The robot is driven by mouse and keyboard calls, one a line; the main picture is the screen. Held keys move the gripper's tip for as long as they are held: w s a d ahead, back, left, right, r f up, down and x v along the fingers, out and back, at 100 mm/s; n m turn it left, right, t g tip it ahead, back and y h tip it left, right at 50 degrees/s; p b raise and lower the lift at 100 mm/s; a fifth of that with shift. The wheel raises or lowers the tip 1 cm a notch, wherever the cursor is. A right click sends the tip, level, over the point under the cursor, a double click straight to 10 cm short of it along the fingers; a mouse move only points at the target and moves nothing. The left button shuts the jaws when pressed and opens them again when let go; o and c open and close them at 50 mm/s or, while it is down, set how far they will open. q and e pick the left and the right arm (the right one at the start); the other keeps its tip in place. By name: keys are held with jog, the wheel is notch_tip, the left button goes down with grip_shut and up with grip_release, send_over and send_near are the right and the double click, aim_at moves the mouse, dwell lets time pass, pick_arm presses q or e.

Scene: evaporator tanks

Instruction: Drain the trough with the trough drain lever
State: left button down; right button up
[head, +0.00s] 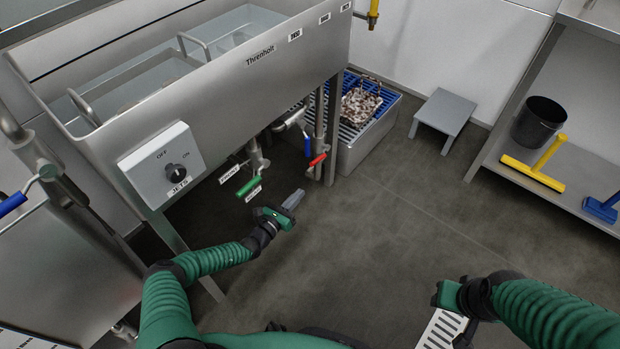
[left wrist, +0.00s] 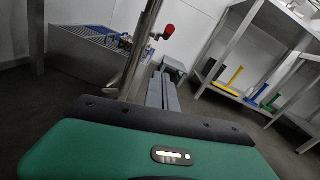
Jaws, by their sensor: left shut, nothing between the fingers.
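The steel trough (head: 240,70), marked Threnholt, fills the upper left of the head view. Under it hang a green lever (head: 249,187), a red lever (head: 317,160) and a blue lever (head: 307,146) on drain pipes. Small tags sit by the green lever; I cannot read them surely. My left gripper (head: 292,200) is shut and empty, right of and apart from the green lever. In the left wrist view, the shut fingers (left wrist: 162,92) point ahead, with the red lever (left wrist: 168,32) beyond them.
A control box (head: 160,165) with a JETS knob is on the trough's front. A blue-grated bin (head: 375,130) stands under the far end. A grey step stool (head: 443,115) and a shelf with a black bucket (head: 538,122) are beyond. The middle floor is clear.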

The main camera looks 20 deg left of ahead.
pick_arm(q)
jog(key=b+x, duration=0.6)
jog(key=x, duration=0.3)
jog(key=r, duration=0.2)
jog(key=w+r, duration=0.1)
jog(key=shift+a+r, duration=0.15)
jog(key=shift+r, duration=0.25)
